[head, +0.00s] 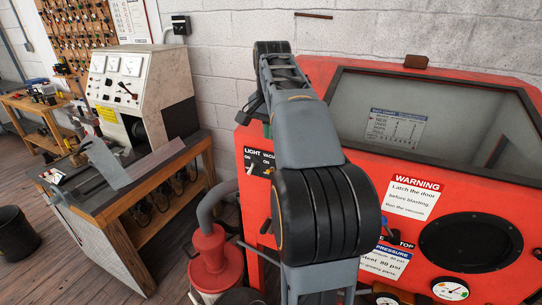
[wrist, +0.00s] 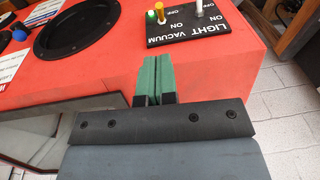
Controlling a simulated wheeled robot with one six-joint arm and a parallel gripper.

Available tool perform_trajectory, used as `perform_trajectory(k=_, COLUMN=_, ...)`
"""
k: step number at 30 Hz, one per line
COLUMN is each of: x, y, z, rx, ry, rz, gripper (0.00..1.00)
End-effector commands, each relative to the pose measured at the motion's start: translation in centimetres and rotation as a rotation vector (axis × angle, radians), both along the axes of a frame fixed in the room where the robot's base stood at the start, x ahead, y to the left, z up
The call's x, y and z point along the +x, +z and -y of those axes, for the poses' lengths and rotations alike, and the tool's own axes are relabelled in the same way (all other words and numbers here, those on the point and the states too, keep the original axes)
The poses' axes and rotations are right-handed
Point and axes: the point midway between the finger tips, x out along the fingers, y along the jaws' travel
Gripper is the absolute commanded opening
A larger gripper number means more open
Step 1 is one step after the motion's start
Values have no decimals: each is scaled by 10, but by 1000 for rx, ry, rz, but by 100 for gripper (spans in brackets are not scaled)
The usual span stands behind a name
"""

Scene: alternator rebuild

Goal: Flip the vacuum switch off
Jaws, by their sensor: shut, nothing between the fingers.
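The black switch plate (wrist: 215,30) with LIGHT and VACUUM labels sits on the red cabinet, upside down in the wrist view. An orange-yellow toggle (wrist: 160,13) stands on its VACUUM side and a white toggle (wrist: 199,8) on its LIGHT side. I cannot tell which way the vacuum toggle is set. A green knob or lamp (wrist: 151,17) is beside it. My gripper (wrist: 152,62) is shut and empty, its green fingers short of the plate and apart from the toggles.
The red cabinet has a window (head: 390,110), a warning label (head: 413,197) and a black round port (head: 470,241). A red vacuum canister (head: 215,262) with a grey hose stands left of it. A workbench with a test machine (head: 135,85) is further left.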

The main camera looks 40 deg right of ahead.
Motion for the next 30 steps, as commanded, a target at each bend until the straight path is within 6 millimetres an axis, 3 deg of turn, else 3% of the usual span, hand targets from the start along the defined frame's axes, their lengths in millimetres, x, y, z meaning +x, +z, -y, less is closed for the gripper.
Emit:
perform_trajectory(k=11, x=0, y=-5, z=0, rx=0, ry=2, rz=0, gripper=0)
perform_trajectory(k=30, x=10, y=-90, z=6, rx=1, ry=3, rz=-1, gripper=0)
